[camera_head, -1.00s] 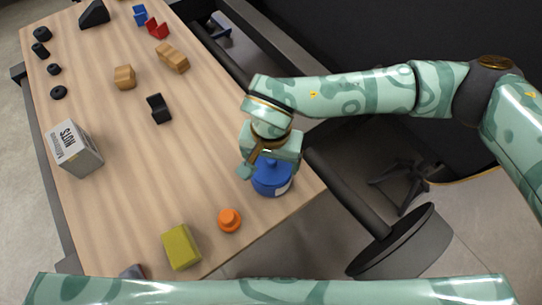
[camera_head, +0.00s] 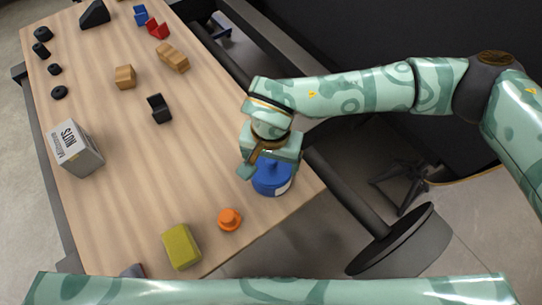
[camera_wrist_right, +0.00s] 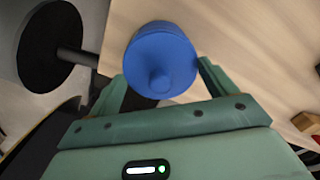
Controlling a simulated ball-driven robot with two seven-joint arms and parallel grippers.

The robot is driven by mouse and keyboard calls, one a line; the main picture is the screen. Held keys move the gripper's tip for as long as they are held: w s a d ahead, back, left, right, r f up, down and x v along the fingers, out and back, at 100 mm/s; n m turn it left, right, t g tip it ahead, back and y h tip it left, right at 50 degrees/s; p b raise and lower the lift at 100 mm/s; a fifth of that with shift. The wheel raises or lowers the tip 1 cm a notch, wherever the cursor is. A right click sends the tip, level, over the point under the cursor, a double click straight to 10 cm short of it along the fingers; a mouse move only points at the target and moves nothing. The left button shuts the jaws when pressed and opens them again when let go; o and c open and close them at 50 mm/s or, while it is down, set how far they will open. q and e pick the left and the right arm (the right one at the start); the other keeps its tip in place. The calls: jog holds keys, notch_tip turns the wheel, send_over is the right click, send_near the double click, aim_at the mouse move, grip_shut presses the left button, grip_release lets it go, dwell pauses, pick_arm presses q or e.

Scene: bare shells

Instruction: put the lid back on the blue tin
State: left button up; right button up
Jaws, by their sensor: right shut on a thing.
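The blue tin (camera_head: 272,185) stands near the right edge of the table, with a pale label patch on its side. The blue lid (camera_wrist_right: 160,58), round with a knob, is between the fingers of my right gripper (camera_wrist_right: 160,84) in the right wrist view. In the head view my right gripper (camera_head: 262,168) is over the tin, shut on the lid. The lid is at the tin's top; I cannot tell whether it is seated or slightly above. The gripper partly hides both. My left gripper is not in view.
An orange knobbed piece (camera_head: 229,219) and a yellow-green block (camera_head: 181,246) lie near the table's front end. A NUTS box (camera_head: 77,150) stands at the left. A black holder (camera_head: 159,108) and wooden blocks (camera_head: 172,57) lie farther back.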

dwell(0.9)
jog(key=o, duration=0.8)
jog(key=shift+o, duration=0.2)
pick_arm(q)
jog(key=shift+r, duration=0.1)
pick_arm(e)
jog(key=shift+r+p, duration=2.25)
jog(key=shift+r, duration=1.25)
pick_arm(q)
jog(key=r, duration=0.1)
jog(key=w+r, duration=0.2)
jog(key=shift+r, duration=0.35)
pick_arm(e)
grip_shut()
